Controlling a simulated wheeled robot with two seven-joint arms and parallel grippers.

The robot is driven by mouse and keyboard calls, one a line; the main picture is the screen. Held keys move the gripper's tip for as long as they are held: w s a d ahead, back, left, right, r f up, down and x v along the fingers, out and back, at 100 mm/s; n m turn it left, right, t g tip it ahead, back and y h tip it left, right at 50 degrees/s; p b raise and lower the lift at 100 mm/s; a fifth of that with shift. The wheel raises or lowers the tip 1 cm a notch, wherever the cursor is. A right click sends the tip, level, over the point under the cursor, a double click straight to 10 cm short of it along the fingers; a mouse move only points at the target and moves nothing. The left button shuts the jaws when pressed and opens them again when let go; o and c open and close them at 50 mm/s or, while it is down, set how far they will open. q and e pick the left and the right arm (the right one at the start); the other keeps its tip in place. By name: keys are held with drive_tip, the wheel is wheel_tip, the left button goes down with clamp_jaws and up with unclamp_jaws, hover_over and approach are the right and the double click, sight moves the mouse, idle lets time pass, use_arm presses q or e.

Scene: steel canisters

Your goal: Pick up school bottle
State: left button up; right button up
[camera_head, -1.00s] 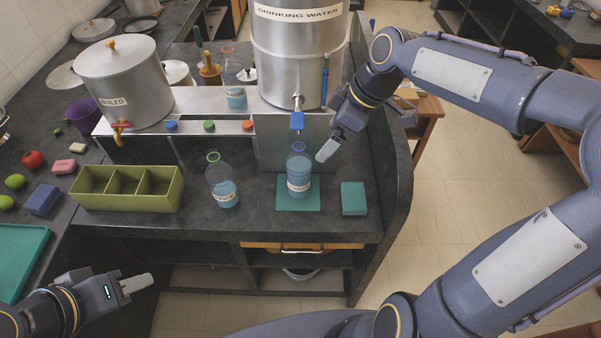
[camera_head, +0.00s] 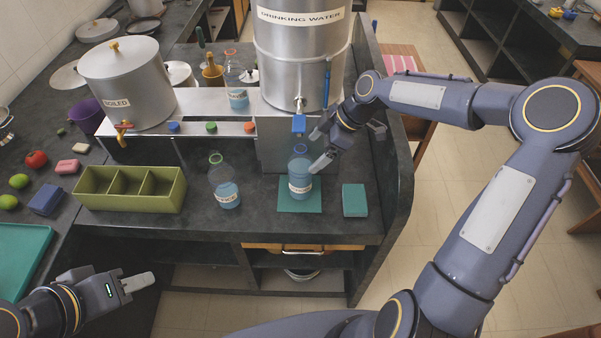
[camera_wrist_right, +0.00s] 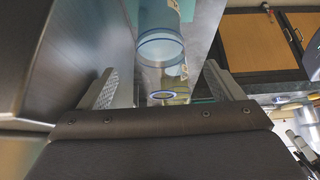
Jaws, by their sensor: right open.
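A clear bottle (camera_head: 300,172) with a blue neck ring, blue liquid and a white label stands upright on a teal mat under the steel dispenser's tap. Its label is too small to read surely. A similar bottle (camera_head: 224,182) with a green ring stands to its left, and a third bottle (camera_head: 237,86) stands on the raised shelf. My right gripper (camera_head: 319,148) is open beside the blue-ringed bottle's upper part. In the right wrist view a bottle (camera_wrist_right: 162,50) shows between the spread fingers. My left gripper (camera_head: 138,282) is low at left, its opening unclear.
A teal block (camera_head: 354,200) lies right of the mat (camera_head: 300,208). A green divided tray (camera_head: 130,201) stands at left. A boiled-water pot (camera_head: 127,85) stands on the shelf.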

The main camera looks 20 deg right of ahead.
sight(309, 156)
drive_tip(key=p+x, duration=0.1)
drive_tip(key=x, duration=0.5)
drive_tip(key=shift+f, duration=0.1)
clamp_jaws()
idle(0.5)
